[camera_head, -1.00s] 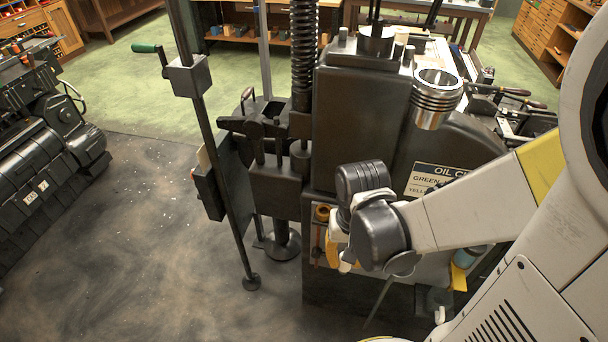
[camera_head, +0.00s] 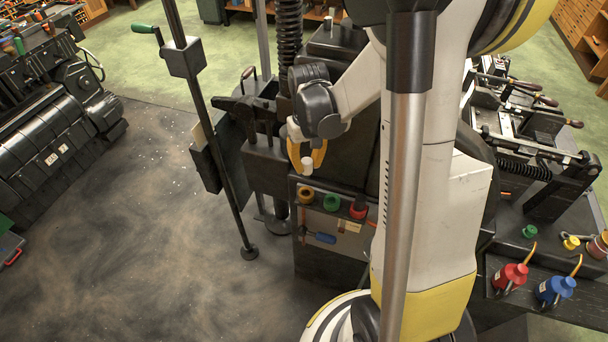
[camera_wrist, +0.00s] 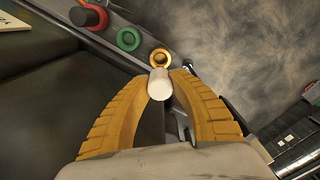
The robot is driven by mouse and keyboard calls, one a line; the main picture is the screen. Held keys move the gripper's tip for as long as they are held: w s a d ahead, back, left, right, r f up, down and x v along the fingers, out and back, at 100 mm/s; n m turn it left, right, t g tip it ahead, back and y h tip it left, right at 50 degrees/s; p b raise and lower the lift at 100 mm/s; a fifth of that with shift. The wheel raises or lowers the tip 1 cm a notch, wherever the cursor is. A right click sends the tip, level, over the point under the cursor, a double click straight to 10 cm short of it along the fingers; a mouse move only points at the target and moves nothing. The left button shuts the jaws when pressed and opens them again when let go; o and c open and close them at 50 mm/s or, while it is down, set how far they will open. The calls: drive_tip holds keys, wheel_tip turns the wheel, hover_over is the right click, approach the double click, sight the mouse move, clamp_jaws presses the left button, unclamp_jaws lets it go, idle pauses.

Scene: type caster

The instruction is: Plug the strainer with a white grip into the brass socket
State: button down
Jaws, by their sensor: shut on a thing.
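The strainer's white grip (camera_head: 307,166) shows as a short white cylinder at the tips of my gripper's yellow fingers (camera_head: 307,158). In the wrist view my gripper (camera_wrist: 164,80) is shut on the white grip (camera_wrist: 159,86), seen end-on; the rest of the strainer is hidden. The brass socket (camera_head: 305,196) is the left one of three coloured rings on the dark machine's ledge. In the head view the grip is just above it in the picture, apart from it. In the wrist view the brass socket (camera_wrist: 160,57) lies just beyond the grip.
A green socket (camera_head: 332,202) and a red socket (camera_head: 358,210) sit beside the brass one. A blue-handled tool (camera_head: 321,237) is on the panel below. A thin upright pole (camera_head: 210,130) stands left. Red (camera_head: 508,277) and blue (camera_head: 554,289) oil cans stand right.

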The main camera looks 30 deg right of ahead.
sight(307, 161)
drive_tip(key=shift+a, duration=0.1)
drive_tip(key=shift+f, duration=0.1)
wheel_tip(307, 161, down, 6)
drive_tip(key=b, duration=0.5)
drive_tip(key=shift+f+b, duration=1.5)
drive_tip(key=shift+b, duration=0.45)
idle(1.6)
drive_tip(key=c, duration=1.2)
unclamp_jaws()
drive_tip(key=shift+o, duration=0.2)
drive_tip(key=shift+r, duration=0.1)
wheel_tip(307, 161, up, 12)
drive_tip(key=shift+s, duration=0.1)
